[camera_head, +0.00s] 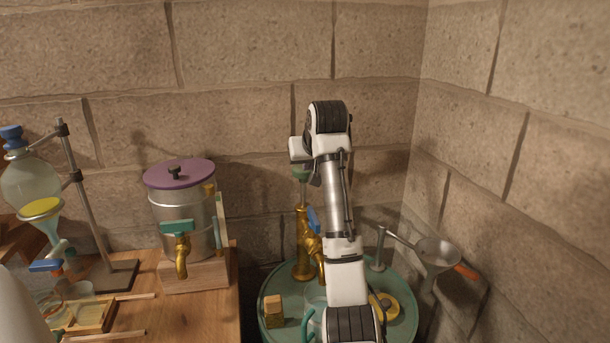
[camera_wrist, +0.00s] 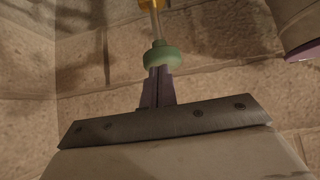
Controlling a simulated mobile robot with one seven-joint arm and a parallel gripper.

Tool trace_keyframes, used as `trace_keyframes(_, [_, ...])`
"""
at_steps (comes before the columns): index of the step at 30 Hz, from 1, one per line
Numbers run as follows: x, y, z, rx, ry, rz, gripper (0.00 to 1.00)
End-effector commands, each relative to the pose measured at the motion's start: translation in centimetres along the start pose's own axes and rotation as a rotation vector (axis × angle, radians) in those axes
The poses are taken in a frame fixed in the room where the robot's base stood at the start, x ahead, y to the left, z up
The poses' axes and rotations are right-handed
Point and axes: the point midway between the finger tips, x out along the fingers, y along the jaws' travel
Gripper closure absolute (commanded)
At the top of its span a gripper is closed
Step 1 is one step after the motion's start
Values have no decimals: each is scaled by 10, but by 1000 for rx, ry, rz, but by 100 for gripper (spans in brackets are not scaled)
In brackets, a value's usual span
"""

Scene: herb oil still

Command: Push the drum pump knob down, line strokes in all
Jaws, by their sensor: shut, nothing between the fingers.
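The drum pump has a brass body (camera_head: 303,250) standing on the round green drum top (camera_head: 275,290). A thin metal rod rises from it to a green knob (camera_head: 302,175), partly hidden by my arm. The wrist view shows the scene upside down, with the green knob (camera_wrist: 161,57) on the rod (camera_wrist: 156,25). My gripper (camera_wrist: 158,72) is shut and empty, with its fingertips at the knob's top; I cannot tell whether they touch. In the head view, my arm hides most of the gripper. A length of bare rod shows between knob and body.
A blue-handled tap (camera_head: 314,220) is on the pump's right side. On the drum top are a brass block (camera_head: 273,306), a yellow ring (camera_head: 386,307) and a partly hidden glass jar. A purple-lidded steel vessel (camera_head: 183,220) stands left; a funnel (camera_head: 438,252) is at right, near the wall.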

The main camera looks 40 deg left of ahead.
Motion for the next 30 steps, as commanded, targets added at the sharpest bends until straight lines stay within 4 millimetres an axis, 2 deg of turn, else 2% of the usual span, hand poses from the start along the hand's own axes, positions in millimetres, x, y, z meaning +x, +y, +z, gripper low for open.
trace_keyframes(4, [-28,0,0,0,7,1,100])
trace_keyframes(9, [-46,0,-1,0,5,0,100])
trace_keyframes(30, [-52,1,-2,1,7,1,100])
